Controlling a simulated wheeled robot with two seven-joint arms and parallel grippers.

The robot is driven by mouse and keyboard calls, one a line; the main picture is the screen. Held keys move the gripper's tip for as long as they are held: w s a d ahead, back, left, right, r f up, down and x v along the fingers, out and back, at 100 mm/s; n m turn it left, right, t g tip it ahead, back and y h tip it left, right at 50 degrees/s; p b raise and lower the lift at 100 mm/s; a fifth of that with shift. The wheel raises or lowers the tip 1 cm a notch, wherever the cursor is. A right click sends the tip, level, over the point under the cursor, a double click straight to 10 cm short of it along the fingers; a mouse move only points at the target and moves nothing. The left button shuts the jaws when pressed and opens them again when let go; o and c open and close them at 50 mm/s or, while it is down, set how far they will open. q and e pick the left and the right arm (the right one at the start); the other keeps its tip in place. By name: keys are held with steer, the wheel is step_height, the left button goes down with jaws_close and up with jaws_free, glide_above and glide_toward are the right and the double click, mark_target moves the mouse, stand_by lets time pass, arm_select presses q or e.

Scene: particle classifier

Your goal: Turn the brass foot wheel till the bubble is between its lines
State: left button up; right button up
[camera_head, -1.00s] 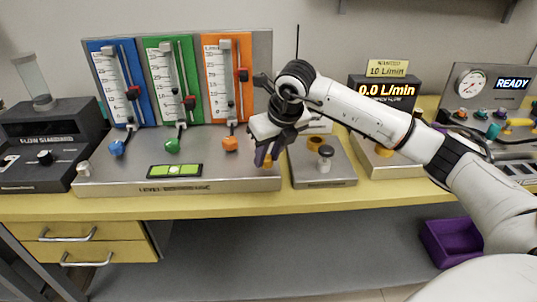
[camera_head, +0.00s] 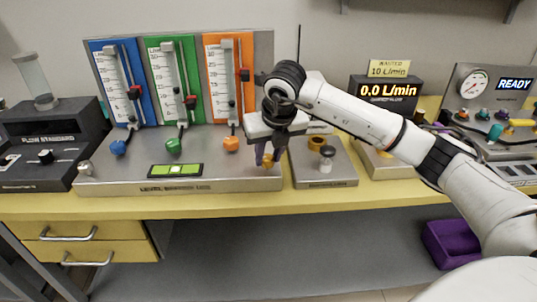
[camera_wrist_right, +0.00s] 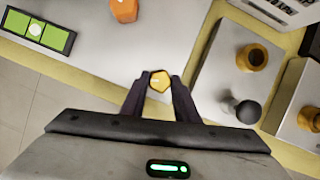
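The brass foot wheel (camera_head: 268,163) is at the right front corner of the grey metal base plate, partly hidden by my right gripper (camera_head: 267,156). In the right wrist view the wheel (camera_wrist_right: 160,83) sits between the two fingertips (camera_wrist_right: 159,78), which close up to its sides. The green level vial (camera_head: 157,171) lies at the plate's front edge. My left gripper is not in view.
Blue, green and orange flowmeters (camera_head: 220,60) stand behind, with coloured knobs at their feet. A smaller grey plate with a black-topped knob (camera_head: 326,153) is right of my gripper. A display (camera_head: 385,92) reads 0.0 L/min. A purple bin (camera_head: 449,243) is below the bench.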

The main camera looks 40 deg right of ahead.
steer(key=o, duration=0.4)
steer(key=shift+o, duration=0.2)
steer(key=shift+r, duration=0.1)
steer(key=v, duration=1)
steer(key=shift+s+a, duration=0.1)
